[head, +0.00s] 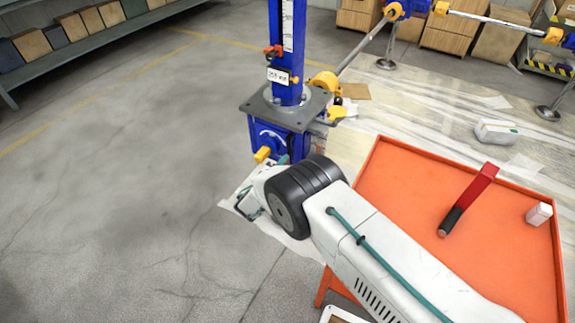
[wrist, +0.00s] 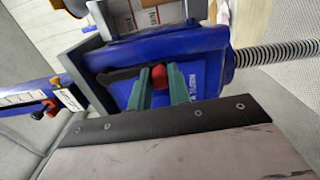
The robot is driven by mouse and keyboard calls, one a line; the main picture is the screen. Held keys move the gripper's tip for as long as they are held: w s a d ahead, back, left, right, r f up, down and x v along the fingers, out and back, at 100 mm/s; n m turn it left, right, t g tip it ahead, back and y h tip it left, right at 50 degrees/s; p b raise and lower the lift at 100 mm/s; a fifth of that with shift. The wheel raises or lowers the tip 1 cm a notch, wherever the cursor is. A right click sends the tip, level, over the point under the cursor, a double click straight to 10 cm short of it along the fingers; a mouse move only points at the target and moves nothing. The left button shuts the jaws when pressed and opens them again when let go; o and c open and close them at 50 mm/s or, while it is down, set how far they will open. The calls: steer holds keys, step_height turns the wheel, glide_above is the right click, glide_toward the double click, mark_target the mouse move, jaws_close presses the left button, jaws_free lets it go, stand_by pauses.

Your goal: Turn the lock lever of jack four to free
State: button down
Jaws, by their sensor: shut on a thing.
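The blue screw jack (head: 262,135) stands upright beyond the orange table, with a grey top plate and a scaled column. Its blue housing (wrist: 205,60) fills the upper middle of the wrist view. My gripper (wrist: 160,88) is at this housing, its two green fingers shut on a red knob (wrist: 160,76), which appears to be the lock lever's end. In the head view my gripper (head: 283,160) is mostly hidden by my wrist, at the housing's lower right. No jack number is readable.
A yellow handle (head: 262,154) sticks out at the housing's lower left. A threaded rod (wrist: 275,53) leaves the housing rightward. The floor at left is clear.

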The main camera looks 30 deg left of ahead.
steer(key=shift+s+a+f, duration=0.1)
steer(key=shift+a, duration=0.1)
stand_by(0.3)
steer(key=c, duration=1.3)
jaws_free()
steer(key=shift+m, duration=0.3)
steer(key=s, duration=0.7)
steer(key=shift+s+a, duration=0.25)
steer(key=shift+s, duration=0.05)
